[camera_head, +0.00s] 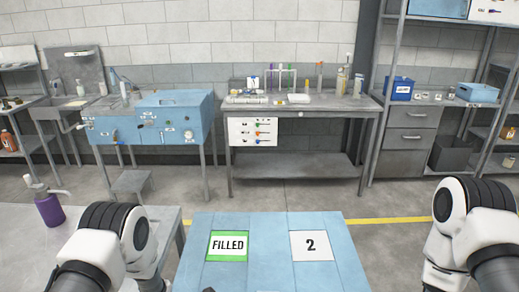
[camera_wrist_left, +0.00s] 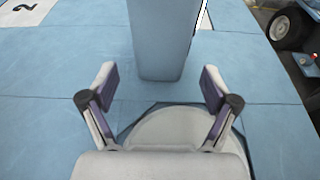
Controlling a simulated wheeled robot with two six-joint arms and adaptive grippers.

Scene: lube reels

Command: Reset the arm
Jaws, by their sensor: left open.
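My left gripper (camera_wrist_left: 160,88) is open in the left wrist view, low over a light blue tabletop. A tall blue-grey block-like shape (camera_wrist_left: 163,40) stands just beyond the fingertips, roughly between them; I cannot tell what it is or whether the fingers touch it. A pale round disc (camera_wrist_left: 185,125) lies under the gripper.
Across an open floor are a blue cabinet (camera_head: 150,120), a lab bench (camera_head: 303,103) with tubes, and shelves with a blue box (camera_head: 401,88).

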